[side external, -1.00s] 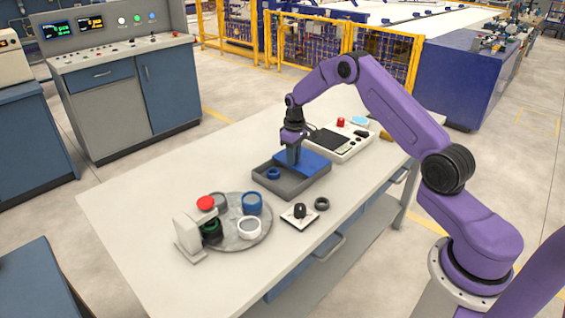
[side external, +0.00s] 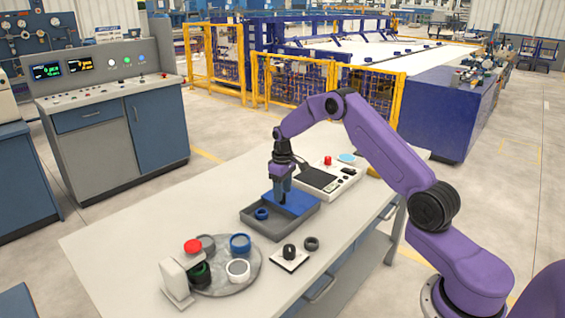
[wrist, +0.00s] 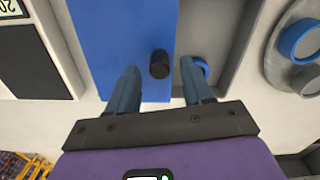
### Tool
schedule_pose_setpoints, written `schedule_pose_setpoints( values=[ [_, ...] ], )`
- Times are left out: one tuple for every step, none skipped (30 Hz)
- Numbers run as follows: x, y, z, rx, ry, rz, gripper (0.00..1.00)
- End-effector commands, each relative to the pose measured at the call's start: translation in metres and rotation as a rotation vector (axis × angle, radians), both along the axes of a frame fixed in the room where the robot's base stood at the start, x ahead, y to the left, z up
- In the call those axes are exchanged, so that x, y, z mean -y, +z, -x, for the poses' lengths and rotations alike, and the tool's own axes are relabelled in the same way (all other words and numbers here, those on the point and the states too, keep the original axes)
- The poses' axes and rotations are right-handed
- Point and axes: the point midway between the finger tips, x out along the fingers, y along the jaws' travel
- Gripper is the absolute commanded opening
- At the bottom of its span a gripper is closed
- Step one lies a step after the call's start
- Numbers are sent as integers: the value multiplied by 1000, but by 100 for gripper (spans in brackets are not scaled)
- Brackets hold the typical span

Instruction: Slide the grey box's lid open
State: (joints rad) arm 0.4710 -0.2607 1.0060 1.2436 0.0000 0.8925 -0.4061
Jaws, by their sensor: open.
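The grey box (side external: 262,231) sits on the table, and its blue lid (side external: 300,203) covers the right part. The left part is uncovered, with a blue ring (side external: 261,214) inside. In the wrist view the lid (wrist: 115,35) carries a dark knob (wrist: 160,65) near its edge by the opening. My gripper (side external: 282,192) is over the lid, pointing down. In the wrist view its two fingers (wrist: 159,86) are open, apart on either side of the knob's line, with nothing held. The right finger partly hides the blue ring. Whether the fingers are level with the knob is unclear.
A round grey tray (side external: 222,285) with several rings and a red-topped white device (side external: 177,280) stands to the left. A small plate with a black knob (side external: 289,252) and a loose dark ring (side external: 311,243) lie in front. A white panel (side external: 329,181) is behind the box.

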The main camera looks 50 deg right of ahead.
Motion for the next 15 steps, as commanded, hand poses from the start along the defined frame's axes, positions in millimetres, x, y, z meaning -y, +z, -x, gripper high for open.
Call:
schedule_pose_setpoints(
  values=[
    [0,12,-1,5,0,1,51],
    [0,18,-1,5,0,1,51],
    [0,26,-1,5,0,1,51],
    [0,33,-1,5,1,1,51],
    [0,39,-1,4,1,1,51],
    [0,48,-1,5,1,1,51],
    [0,54,-1,5,1,1,51],
    [0,61,-1,5,1,1,51],
    [0,69,-1,5,0,1,51],
    [0,76,-1,5,0,1,51],
    [0,82,-1,6,1,2,51],
    [0,90,-1,4,1,1,51],
    [0,96,-1,5,1,1,51],
    [0,103,-1,5,1,1,51],
    [0,110,-1,5,1,1,51]
  ],
)
